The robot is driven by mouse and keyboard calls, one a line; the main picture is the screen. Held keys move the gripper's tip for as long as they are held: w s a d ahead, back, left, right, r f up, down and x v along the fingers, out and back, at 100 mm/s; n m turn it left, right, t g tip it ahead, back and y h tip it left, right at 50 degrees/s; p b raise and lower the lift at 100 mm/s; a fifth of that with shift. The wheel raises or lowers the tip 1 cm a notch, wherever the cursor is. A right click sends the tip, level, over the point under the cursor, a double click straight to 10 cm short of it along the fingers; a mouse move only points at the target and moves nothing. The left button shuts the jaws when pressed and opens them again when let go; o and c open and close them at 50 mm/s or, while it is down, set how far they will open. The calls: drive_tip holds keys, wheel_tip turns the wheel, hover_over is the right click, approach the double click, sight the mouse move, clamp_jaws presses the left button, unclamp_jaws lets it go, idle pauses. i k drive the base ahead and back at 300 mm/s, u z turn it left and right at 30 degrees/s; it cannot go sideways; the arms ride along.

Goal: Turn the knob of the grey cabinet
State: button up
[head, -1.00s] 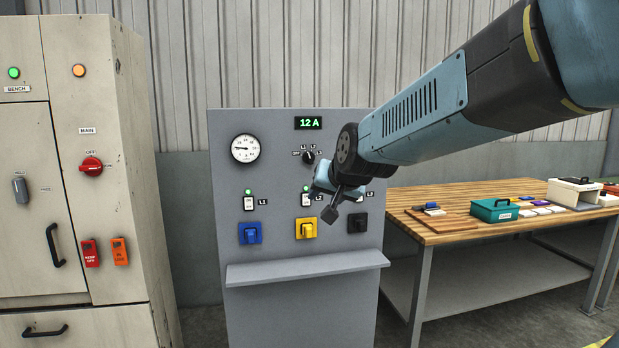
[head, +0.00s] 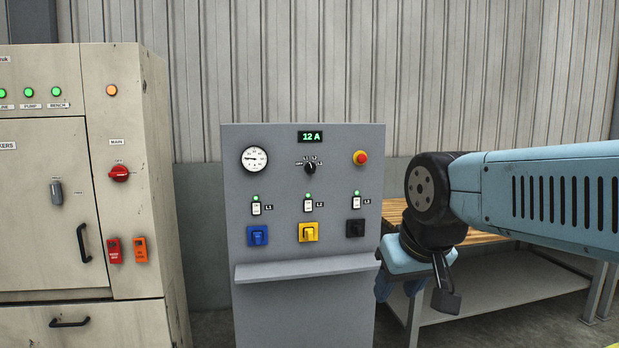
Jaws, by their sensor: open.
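The grey cabinet (head: 254,310) stands upright in the middle of the head view. Its small black knob (head: 310,168) sits on the upper front, below the green "12 A" display (head: 311,136), with small position labels around it. The knob is in plain sight, but its exact pointer position is too small to tell. My gripper (head: 412,290) is open and hangs low at the right, beside the cabinet's right edge and well away from the knob. Its fingers are partly hidden by my wrist, and nothing shows between them.
The panel also carries a round gauge (head: 254,159), a red push button (head: 360,158), white switches with green lamps, coloured sockets and a projecting shelf (head: 305,268). A beige cabinet (head: 140,230) stands left. A wooden-topped bench (head: 484,239) lies behind my arm. The space before the panel is clear.

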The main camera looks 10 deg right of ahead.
sight(311, 168)
drive_tip(key=i, duration=0.9)
drive_tip(key=z, duration=0.55)
